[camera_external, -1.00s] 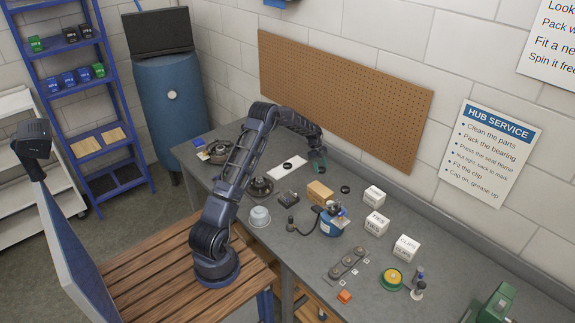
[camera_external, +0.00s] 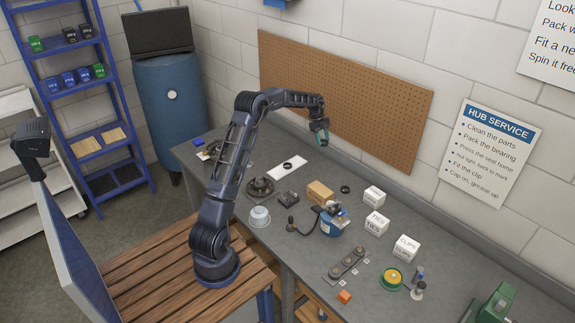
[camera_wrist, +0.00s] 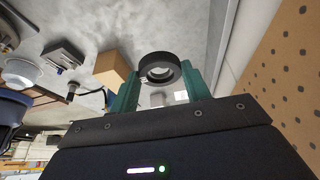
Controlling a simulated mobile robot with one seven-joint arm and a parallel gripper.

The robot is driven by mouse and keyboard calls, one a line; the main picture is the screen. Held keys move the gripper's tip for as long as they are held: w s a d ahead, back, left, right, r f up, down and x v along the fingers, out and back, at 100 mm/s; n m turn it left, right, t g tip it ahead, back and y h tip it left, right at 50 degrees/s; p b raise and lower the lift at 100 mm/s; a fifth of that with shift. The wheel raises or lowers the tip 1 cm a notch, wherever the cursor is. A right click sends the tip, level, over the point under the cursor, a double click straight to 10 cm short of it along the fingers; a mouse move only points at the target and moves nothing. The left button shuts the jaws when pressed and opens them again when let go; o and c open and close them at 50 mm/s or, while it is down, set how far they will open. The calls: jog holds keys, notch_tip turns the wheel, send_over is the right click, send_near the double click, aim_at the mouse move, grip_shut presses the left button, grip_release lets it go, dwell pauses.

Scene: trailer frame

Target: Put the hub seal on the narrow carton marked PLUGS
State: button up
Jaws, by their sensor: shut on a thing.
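My gripper (camera_external: 321,140) is raised above the back of the bench, near the pegboard. In the wrist view its teal fingers (camera_wrist: 160,88) are shut on a black ring with a pale inner rim, the hub seal (camera_wrist: 158,68). Three small white cartons stand in a row on the bench: a far one (camera_external: 374,196), a middle one (camera_external: 377,223) and a near one (camera_external: 407,249). The near one seems to read CLIPS. I cannot read PLUGS on any carton. The gripper is up and to the left of them, apart from them.
A tan block (camera_external: 320,191) and a small black ring (camera_external: 345,189) lie left of the far carton. Another dark ring lies on a white mat (camera_external: 287,167). A blue pot (camera_external: 332,226), a white cup (camera_external: 260,216) and a green-yellow tin (camera_external: 391,279) stand on the bench.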

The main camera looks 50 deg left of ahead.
jog(key=s+d+r, duration=0.6)
jog(key=s+d, duration=0.1)
notch_tip(320, 180, up, 2)
send_over(321, 190)
jog(key=a, duration=0.2)
jog(key=shift+n, duration=0.3)
jog(key=f, duration=1.8)
jog(key=shift+w+d+f, duration=0.15)
jog(key=shift+d+f, duration=0.05)
jog(key=shift+f, duration=0.2)
jog(key=shift+f, duration=0.15)
jog(key=o, duration=1)
jog(key=shift+c, duration=0.2)
